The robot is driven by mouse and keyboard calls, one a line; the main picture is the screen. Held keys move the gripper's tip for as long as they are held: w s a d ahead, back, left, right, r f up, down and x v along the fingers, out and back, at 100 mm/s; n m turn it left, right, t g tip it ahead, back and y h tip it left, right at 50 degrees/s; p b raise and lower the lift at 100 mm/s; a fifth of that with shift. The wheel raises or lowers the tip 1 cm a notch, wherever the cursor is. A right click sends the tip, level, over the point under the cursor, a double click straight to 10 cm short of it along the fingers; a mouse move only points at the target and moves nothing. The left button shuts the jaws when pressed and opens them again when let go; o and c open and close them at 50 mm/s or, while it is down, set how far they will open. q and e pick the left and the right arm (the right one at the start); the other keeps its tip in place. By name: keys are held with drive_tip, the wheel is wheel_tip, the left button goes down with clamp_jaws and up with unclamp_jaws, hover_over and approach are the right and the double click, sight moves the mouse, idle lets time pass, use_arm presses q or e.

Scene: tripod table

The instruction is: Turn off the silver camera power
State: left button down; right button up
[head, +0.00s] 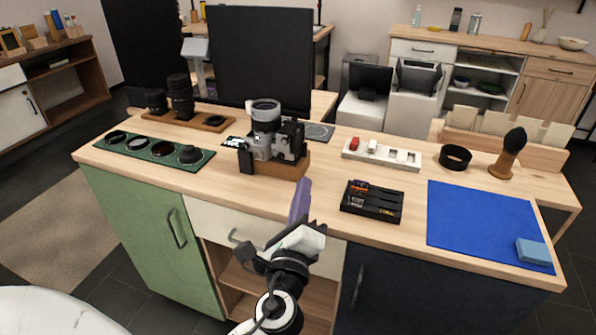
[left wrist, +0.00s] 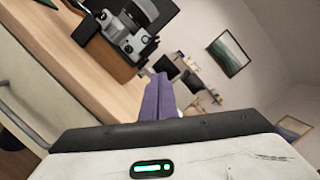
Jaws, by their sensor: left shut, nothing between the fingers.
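The silver camera (head: 272,138) stands on a wooden block (head: 282,167) near the middle of the table, with its lens pointing up. It also shows at the upper left of the left wrist view (left wrist: 128,28). Its power switch is too small to make out. My left gripper (head: 303,187) is in front of the table's front edge, just below and right of the camera in the head view, apart from it. Its purple fingers are shut and empty, and they show in the left wrist view (left wrist: 158,82). My right gripper is not in view.
Left of the camera lies a green mat (head: 140,150) with lenses. To the right are a black battery tray (head: 372,202), a white tray (head: 381,154), a blue mat (head: 470,222) and a brush (head: 508,154). A black screen (head: 262,58) stands behind the camera.

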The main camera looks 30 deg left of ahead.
sight(289, 137)
use_arm(q)
drive_tip(key=w+a+r+p, duration=0.1)
drive_tip(key=w+a, duration=0.1)
drive_tip(key=w+a+r+p, duration=0.1)
drive_tip(key=w+a, duration=0.1)
drive_tip(key=w+a+r+p, duration=0.1)
drive_tip(key=w+a, duration=0.2)
drive_tip(key=shift+w+r, duration=0.1)
drive_tip(key=shift+r, duration=0.2)
